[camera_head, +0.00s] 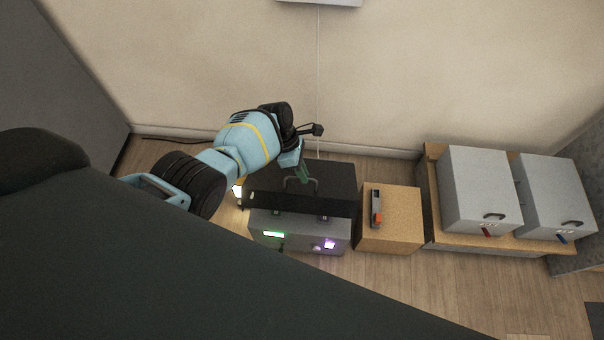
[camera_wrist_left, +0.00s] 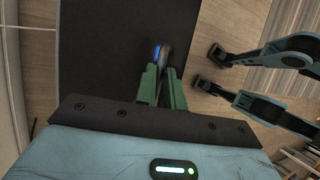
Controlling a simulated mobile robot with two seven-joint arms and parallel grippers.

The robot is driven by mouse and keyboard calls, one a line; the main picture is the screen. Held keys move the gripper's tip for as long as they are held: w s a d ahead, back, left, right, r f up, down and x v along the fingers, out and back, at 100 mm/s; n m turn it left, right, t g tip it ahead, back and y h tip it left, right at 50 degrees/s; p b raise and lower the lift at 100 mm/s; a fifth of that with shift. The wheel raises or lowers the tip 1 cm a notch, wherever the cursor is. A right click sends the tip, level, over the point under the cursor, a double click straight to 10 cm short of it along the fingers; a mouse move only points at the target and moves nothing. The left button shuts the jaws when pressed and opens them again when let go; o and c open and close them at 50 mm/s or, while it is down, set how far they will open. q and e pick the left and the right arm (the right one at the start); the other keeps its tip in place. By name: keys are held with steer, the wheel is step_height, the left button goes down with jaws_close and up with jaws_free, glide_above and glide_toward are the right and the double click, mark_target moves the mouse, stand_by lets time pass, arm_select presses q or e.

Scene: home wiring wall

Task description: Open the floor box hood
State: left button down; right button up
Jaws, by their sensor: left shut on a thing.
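The floor box (camera_head: 265,224) is a grey box on the floor against the wall, with green and purple lights on its front. Its black hood (camera_head: 335,177) lies over the top and has a metal handle (camera_head: 287,184). I cannot tell whether the hood is slightly raised. My left gripper (camera_head: 303,177) reaches down from the left and is shut on the handle. In the left wrist view, the green fingers (camera_wrist_left: 163,82) close around the handle (camera_wrist_left: 166,52) above the dark hood (camera_wrist_left: 100,50). The fingers partly hide the handle.
A wooden block (camera_head: 395,232) with a small grey and orange device (camera_head: 376,208) stands right of the floor box. Two grey boxes (camera_head: 478,185) (camera_head: 553,190) with handles sit on a wooden stand farther right. A thin cable (camera_head: 318,80) hangs down the wall behind.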

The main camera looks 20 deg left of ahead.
arm_select(q)
steer(key=shift+w+a+r, duration=0.1)
steer(key=shift+w+r, duration=0.05)
steer(key=shift+w, duration=0.15)
arm_select(e)
steer(key=shift+s+a, duration=0.1)
steer(key=shift+s, duration=0.2)
arm_select(q)
steer(key=c, duration=1.5)
jaws_free()
